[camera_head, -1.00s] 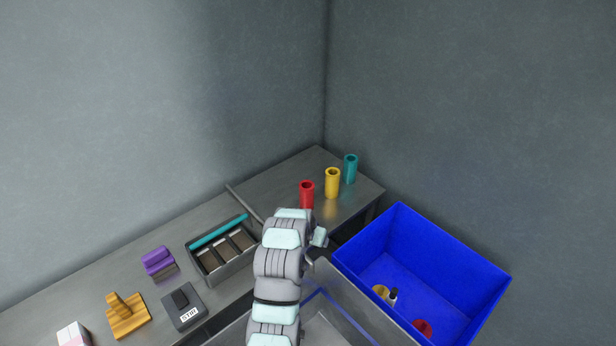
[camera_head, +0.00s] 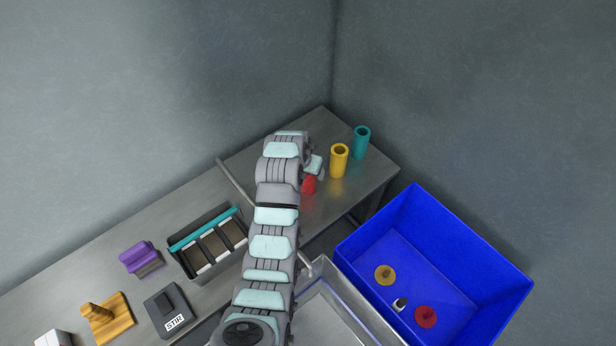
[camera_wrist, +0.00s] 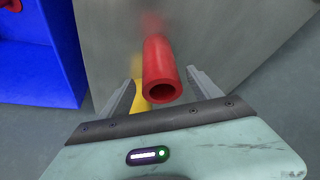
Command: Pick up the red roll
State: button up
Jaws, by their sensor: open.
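The red roll (camera_wrist: 161,78) stands upright on the metal table in the wrist view, its hollow end facing the camera. In the head view the red roll (camera_head: 309,185) is partly hidden behind my arm. My gripper (camera_wrist: 160,85) is open, with one finger on each side of the red roll and a gap on both sides. The fingertips show near the roll; I cannot tell how far down they reach.
A yellow roll (camera_head: 339,160) and a teal roll (camera_head: 361,142) stand beside the red one. A blue bin (camera_head: 440,250) holding a red item (camera_head: 426,317) and a yellow item (camera_head: 385,274) is at the right. A black tray (camera_head: 192,272) lies left of my arm.

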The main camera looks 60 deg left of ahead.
jog(key=shift+x, duration=2.85)
jog(key=shift+c, duration=0.2)
grip_shut()
jog(key=shift+r, duration=0.1)
